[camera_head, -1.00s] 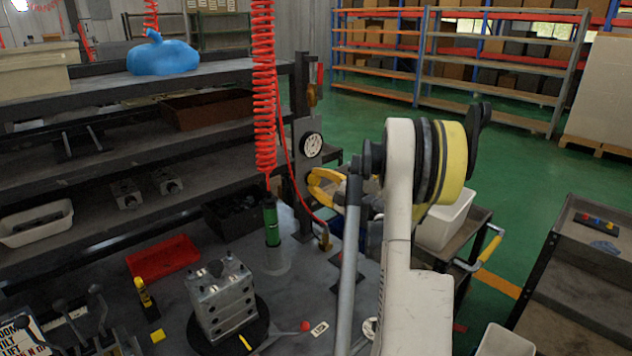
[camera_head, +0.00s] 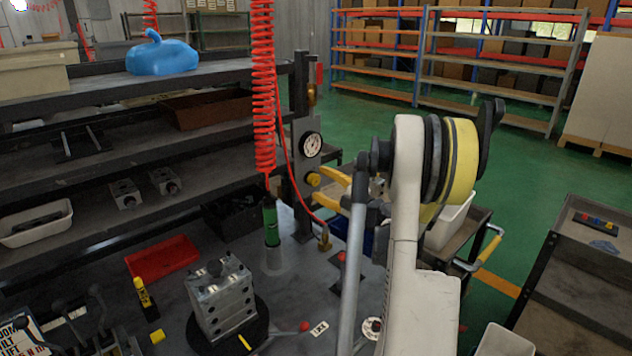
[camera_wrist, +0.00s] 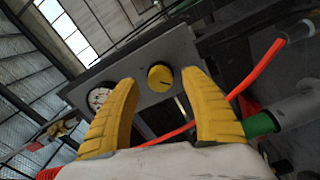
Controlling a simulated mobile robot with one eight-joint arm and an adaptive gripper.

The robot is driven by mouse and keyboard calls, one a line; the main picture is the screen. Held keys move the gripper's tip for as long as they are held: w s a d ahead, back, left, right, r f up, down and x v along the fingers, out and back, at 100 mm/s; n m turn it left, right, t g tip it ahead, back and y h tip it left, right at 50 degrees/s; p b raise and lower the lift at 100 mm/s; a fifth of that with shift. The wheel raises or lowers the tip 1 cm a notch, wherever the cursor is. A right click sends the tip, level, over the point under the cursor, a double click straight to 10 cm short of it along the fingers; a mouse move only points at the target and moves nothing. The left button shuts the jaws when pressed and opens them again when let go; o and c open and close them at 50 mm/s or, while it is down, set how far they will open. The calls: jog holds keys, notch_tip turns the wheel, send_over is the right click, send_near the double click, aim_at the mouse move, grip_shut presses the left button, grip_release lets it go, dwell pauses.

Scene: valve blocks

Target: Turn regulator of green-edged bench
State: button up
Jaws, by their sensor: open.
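The regulator is a yellow round knob (camera_head: 313,179) on a grey upright panel (camera_head: 305,150), below a white-faced gauge (camera_head: 311,145). The knob also shows in the wrist view (camera_wrist: 160,77), facing me between the fingertips, with the gauge to its left. My gripper (camera_head: 330,183) has yellow fingers, open, just right of the knob in the head view. In the wrist view my gripper (camera_wrist: 159,80) has one finger on each side of the knob, apparently with a gap. The bench top (camera_head: 290,310) is grey; I cannot make out a green edge.
A red coiled hose (camera_head: 263,90) hangs left of the panel, and a thin red hose runs beside it. Shelves are at left.

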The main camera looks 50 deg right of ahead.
jog(key=s+a, duration=0.1)
jog(key=s, duration=0.8)
jog(key=shift+s, duration=0.15)
jog(key=w+a+r+m+h, duration=0.4)
jog(key=a+r+m, duration=0.15)
jog(key=r, duration=0.35)
jog(key=w+a+r+m+h, duration=0.3)
jog(key=w+a+r+m, duration=0.25)
jog(key=r, duration=0.25)
jog(key=s+a+f+g+y, duration=0.3)
jog(key=s+a+f, duration=0.3)
jog(key=a, duration=0.6)
jog(key=s+a+f+m+g+y, duration=0.1)
jog(key=s+a+f+g+y, duration=0.2)
jog(key=a, duration=0.9)
jog(key=s+a+f+m+g+y, duration=0.1)
jog(key=s+a+f+g+y, duration=0.2)
jog(key=s+a+f, duration=0.6)
jog(key=a+f+g, duration=0.1)
jog(key=a+g, duration=0.1)
jog(key=a, duration=0.1)
jog(key=shift+s+a, duration=0.2)
jog(key=shift+s, duration=0.1)
